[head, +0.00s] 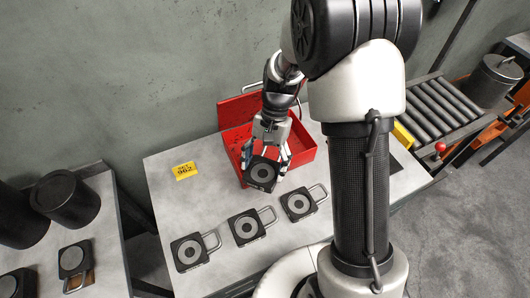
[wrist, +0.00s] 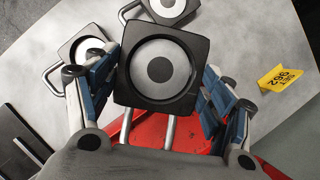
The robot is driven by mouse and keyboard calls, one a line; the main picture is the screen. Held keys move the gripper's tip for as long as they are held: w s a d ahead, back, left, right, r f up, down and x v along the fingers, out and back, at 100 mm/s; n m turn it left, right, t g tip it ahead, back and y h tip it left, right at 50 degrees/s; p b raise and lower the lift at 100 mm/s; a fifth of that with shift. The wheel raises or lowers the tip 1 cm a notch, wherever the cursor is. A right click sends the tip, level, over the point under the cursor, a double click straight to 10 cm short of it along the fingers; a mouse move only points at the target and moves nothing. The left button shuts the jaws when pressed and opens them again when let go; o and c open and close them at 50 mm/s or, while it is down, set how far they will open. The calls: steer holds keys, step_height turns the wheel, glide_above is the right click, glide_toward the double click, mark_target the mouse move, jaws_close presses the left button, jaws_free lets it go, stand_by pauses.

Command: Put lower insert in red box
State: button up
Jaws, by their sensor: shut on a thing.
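My gripper (head: 266,158) is shut on a dark square insert (head: 262,174) with a grey ring face. In the wrist view the insert (wrist: 187,96) sits between both finger pads, its handle (wrist: 168,129) pointing toward the wrist. The red box (head: 305,157) stands open on the table, its lid (head: 238,108) raised at the back left. The held insert is in front of the box's near left wall and overlaps it in the head view; its exact height is hard to tell. In the wrist view, red box surface (wrist: 190,133) shows below the insert.
Three similar inserts (head: 188,252) (head: 246,227) (head: 298,203) lie in a row along the table's front. A yellow sign (head: 184,170) stands left of the box. A left table holds dark cylinders (head: 67,199) and another insert (head: 73,262). A roller conveyor (head: 436,106) is at right.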

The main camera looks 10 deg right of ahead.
steer(key=m, duration=0.2)
steer(key=shift+s+a+r+m+t+y, duration=0.2)
steer(key=shift+s+r+m+t+y, duration=0.1)
steer(key=shift+m+t+y, duration=0.1)
steer(key=shift+s+m+t, duration=0.2)
steer(key=shift+m+t, duration=0.2)
steer(key=shift+m, duration=0.8)
steer(key=m, duration=0.2)
steer(key=shift+s+d+r+m+t+y+p, duration=0.1)
steer(key=shift+s+d+m+t+y+p, duration=0.1)
steer(key=shift+s+m+t+y+p, duration=0.15)
steer(key=s+d+m+t, duration=0.3)
steer(key=m, duration=0.4)
steer(key=m+p, duration=0.3)
steer(key=p, duration=0.2)
glide_above(255, 149)
steer(key=s, duration=0.4)
steer(key=shift+n+t, duration=0.25)
steer(key=shift+t, duration=0.2)
steer(key=f+b, duration=0.1)
steer(key=f, duration=0.2)
steer(key=f+b, duration=0.2)
steer(key=f, duration=0.2)
steer(key=shift+w+a+f, duration=0.1)
steer(key=shift+a+f, duration=0.1)
steer(key=shift+f, duration=0.05)
steer(key=shift+f+b, duration=0.75)
steer(key=shift+f, duration=1.35)
steer(key=shift+w+f, duration=0.1)
steer(key=shift+w, duration=0.35)
